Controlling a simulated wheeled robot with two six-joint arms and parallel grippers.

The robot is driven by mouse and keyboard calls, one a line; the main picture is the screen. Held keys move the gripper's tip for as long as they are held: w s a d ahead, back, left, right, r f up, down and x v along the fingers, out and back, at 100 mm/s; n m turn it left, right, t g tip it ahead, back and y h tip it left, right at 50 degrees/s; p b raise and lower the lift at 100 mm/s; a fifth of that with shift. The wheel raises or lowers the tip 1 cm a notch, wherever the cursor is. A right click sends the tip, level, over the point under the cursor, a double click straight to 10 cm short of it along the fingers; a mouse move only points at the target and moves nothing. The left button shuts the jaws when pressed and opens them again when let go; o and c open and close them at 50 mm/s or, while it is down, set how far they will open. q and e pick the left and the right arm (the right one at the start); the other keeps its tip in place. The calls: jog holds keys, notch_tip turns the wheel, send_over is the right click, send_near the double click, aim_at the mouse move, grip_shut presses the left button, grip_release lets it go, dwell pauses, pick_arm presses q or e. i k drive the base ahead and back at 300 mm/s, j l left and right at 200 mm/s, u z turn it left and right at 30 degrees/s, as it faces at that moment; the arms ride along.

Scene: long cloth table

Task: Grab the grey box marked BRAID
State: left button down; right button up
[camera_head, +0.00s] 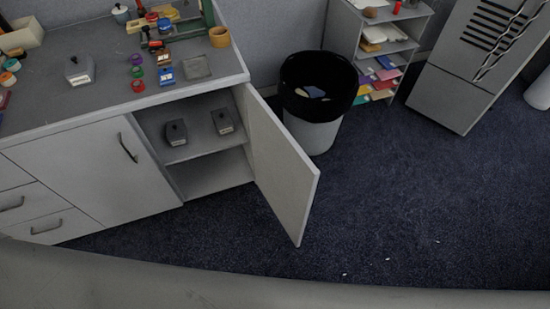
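Three small dark grey boxes are in view, and any marking on them is too small to read. One grey box (80,70) with a pale front edge sits on the countertop at the left. A second grey box (175,132) stands on the upper shelf inside the open cabinet (218,170). A third grey box (223,121) stands to its right on the same shelf. I cannot tell which one is marked BRAID. Neither of my grippers is in view.
The cabinet door (278,160) stands open, jutting toward the front. Coloured items and a wooden cup (219,37) crowd the countertop (110,105). A black-lined bin (312,130) and a shelf unit (342,35) stand behind. The blue carpet (400,200) at right is mostly clear.

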aim_at(229, 129)
jog(key=i+l+u, duration=0.1)
jog(key=u, duration=0.35)
jog(key=l+u, duration=0.3)
jog(key=u, duration=0.15)
jog(key=l+u, duration=0.25)
jog(key=u, duration=0.25)
jog(key=l+u, duration=0.1)
jog(key=l, duration=0.4)
jog(key=k+l+u, duration=0.1)
jog(key=l, duration=0.4)
jog(key=k+l+u, duration=0.15)
jog(key=l, duration=0.35)
jog(key=k+l+u, duration=0.1)
jog(key=l, duration=0.4)
